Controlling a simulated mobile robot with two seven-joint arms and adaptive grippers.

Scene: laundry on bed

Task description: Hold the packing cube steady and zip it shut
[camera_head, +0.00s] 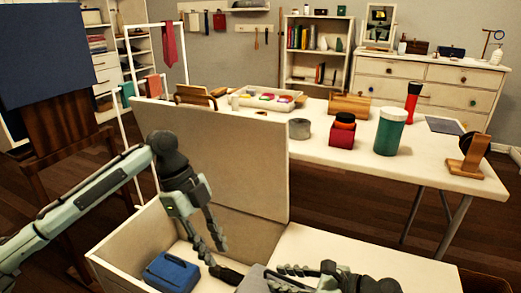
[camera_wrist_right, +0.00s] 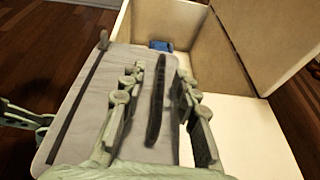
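The grey packing cube (camera_wrist_right: 95,95) lies under my right gripper in the right wrist view, with a dark zip-like line along its left side. Only a small grey part (camera_head: 253,281) shows in the head view. My right gripper (camera_wrist_right: 160,72) has its fingers apart, on either side of a dark upright strip (camera_wrist_right: 155,105). Gaps show beside the strip, and I cannot tell whether it belongs to the cube.
A white box (camera_head: 120,262) with a raised lid (camera_head: 215,150) holds a blue pouch (camera_head: 172,271). Behind stands a white table (camera_head: 355,170) with jars and trays. A pale surface (camera_head: 340,245) right of the box is clear.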

